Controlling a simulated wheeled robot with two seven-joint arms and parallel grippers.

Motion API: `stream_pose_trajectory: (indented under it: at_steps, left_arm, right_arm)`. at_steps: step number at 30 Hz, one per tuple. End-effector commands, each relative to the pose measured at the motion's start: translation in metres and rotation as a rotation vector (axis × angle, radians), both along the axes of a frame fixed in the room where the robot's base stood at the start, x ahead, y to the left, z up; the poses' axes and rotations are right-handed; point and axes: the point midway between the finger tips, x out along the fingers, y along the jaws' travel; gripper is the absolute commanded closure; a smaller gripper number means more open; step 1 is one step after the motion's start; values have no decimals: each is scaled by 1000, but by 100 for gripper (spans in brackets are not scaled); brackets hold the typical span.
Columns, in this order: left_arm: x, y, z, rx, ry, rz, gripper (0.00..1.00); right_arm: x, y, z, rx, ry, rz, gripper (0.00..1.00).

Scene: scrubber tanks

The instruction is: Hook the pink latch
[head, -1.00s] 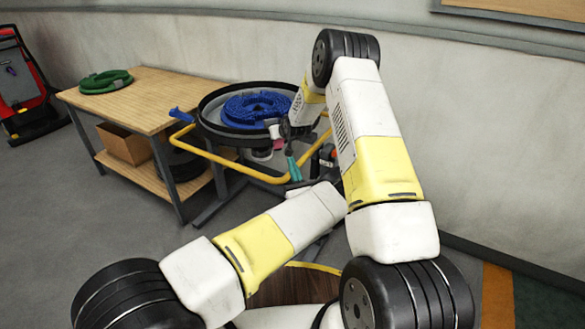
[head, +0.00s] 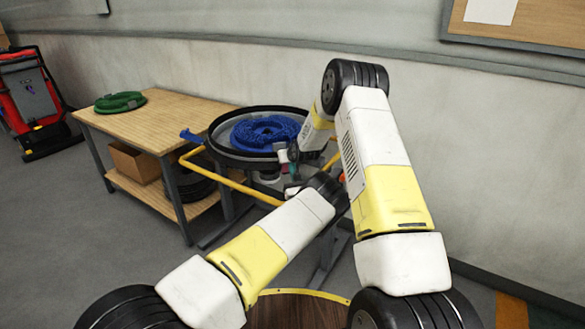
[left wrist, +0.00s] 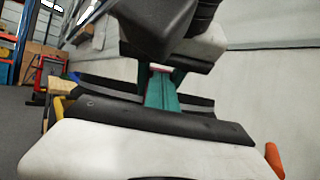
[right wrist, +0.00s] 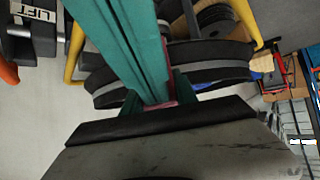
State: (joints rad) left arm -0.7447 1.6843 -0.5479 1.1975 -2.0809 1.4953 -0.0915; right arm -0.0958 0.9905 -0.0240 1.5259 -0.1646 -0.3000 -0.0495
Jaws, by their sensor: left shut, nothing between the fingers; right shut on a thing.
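My right gripper (head: 288,160) hangs in front of the round black tub (head: 216,142), at the end of the bent right arm. In the right wrist view its teal fingers are shut on a small pink piece (right wrist: 171,104), seemingly the pink latch; pink also shows beside this gripper in the head view (head: 281,156). My left gripper (left wrist: 163,85) is shut and empty, with the dark right gripper body close beyond its tips. In the head view the left arm hides most of it. A long teal bar crosses the right wrist view; I cannot tell what it belongs to. The latch's catch is not clear.
The tub holds a coiled blue hose (head: 263,133) and stands by a yellow rail (head: 232,183). A wooden bench (head: 165,112) with a green hose (head: 120,102) stands at left, with a cardboard box (head: 134,160) below. A red and grey machine (head: 32,95) stands far left.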

Motion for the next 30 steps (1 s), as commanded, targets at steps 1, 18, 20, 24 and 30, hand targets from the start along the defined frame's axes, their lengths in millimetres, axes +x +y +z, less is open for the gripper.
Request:
stream_pose_trajectory:
  at_steps: [1,18,20,24,30]
  left_arm:
    - [1,0,2,-2,5,0,100]
    - [13,4,10,-15,56,0,100]
    - [12,4,9,-14,56,0,100]
    - [12,3,9,-14,56,0,100]
    - [11,3,8,-14,57,0,100]
  right_arm:
    - [-1,-1,-1,-1,3,-1,100]
    - [-2,0,-4,-2,9,1,44]
    - [-2,0,-3,-2,7,0,44]
    - [-1,0,-2,-1,4,0,44]
    - [-7,-2,5,0,2,0,44]
